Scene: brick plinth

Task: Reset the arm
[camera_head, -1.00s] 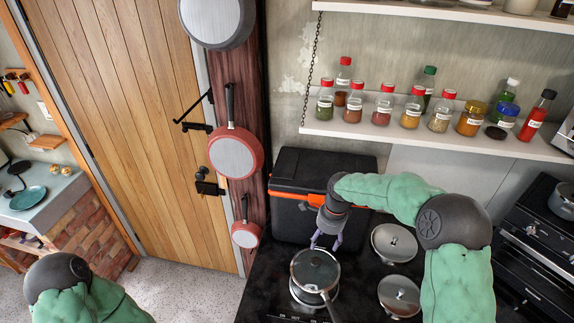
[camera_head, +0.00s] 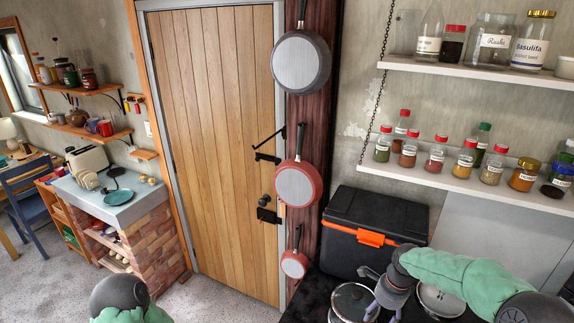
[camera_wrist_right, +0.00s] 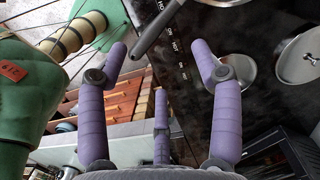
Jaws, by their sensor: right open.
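My right arm (camera_head: 435,272) in green padding reaches in from the right of the head view. Its gripper (camera_head: 372,287) is over the black hob, beside and partly over a lidded pot (camera_head: 350,302). In the right wrist view the purple fingers (camera_wrist_right: 158,58) are spread apart with nothing held between them. The dark handle (camera_wrist_right: 158,30) of a pan shows near the fingertips there. Only a rounded dark joint and green padding of my left arm (camera_head: 120,297) show at the bottom of the head view; its gripper is out of frame.
A black cooler box (camera_head: 375,230) with an orange latch stands behind my right gripper. A shelf (camera_head: 470,182) of spice jars hangs above. Pans (camera_head: 299,185) hang beside the wooden door (camera_head: 215,150). A brick plinth (camera_head: 155,240) stands left, with open floor (camera_head: 215,300) before the door.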

